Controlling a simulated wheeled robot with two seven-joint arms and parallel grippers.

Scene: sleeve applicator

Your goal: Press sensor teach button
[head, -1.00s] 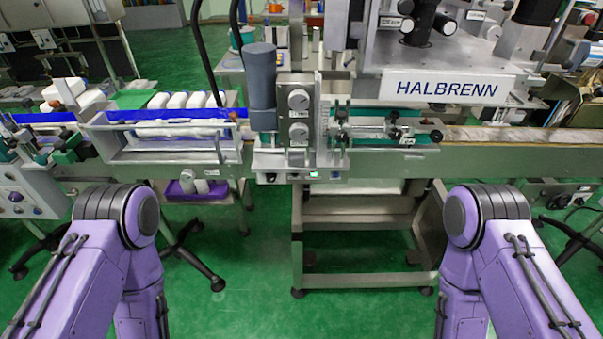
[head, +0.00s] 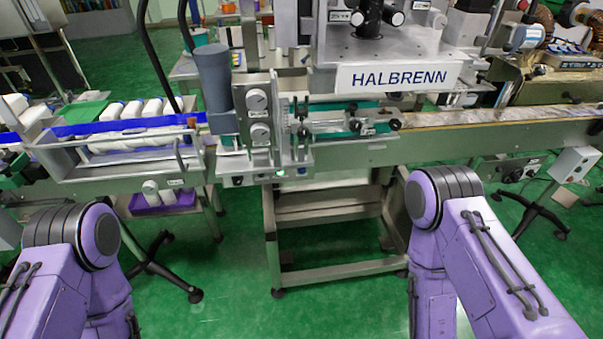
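The sleeve applicator with the HALBRENN sign (head: 398,77) stands ahead across the conveyor. At its left is a grey panel with two round dials (head: 258,116). Below the dials, a small control strip (head: 262,173) on the conveyor's front edge carries a small green-lit spot (head: 281,172) and small dark knobs. The sensor teach button is too small to make out for certain. Both my purple arms show low in the view, left and right, well apart from the machine. Neither gripper is in the picture.
The conveyor (head: 480,132) runs across the view. A metal stand (head: 330,212) sits under the machine. A grey box with a red knob (head: 573,164) is at right. Green floor (head: 340,312) lies open in front.

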